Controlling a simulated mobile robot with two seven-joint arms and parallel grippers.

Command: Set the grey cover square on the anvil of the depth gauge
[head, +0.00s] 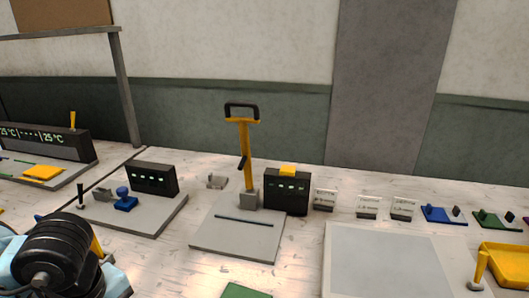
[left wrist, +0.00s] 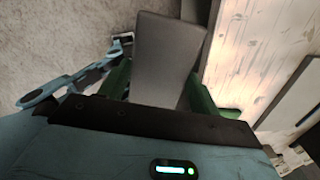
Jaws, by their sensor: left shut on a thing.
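In the left wrist view, my left gripper (left wrist: 157,82) has its green fingers shut on a dark grey, flat-sided piece (left wrist: 168,50), which looks like the grey cover. Its far end points away from the fingers. In the head view my left arm is at the lower left, and its fingers and the held piece cannot be made out. I cannot tell which is the depth gauge. My right gripper is out of view.
A large pale grey panel (head: 395,270) lies at the front right, with a yellow tray (head: 505,265) beside it. A green pad (head: 246,291) lies at the front.

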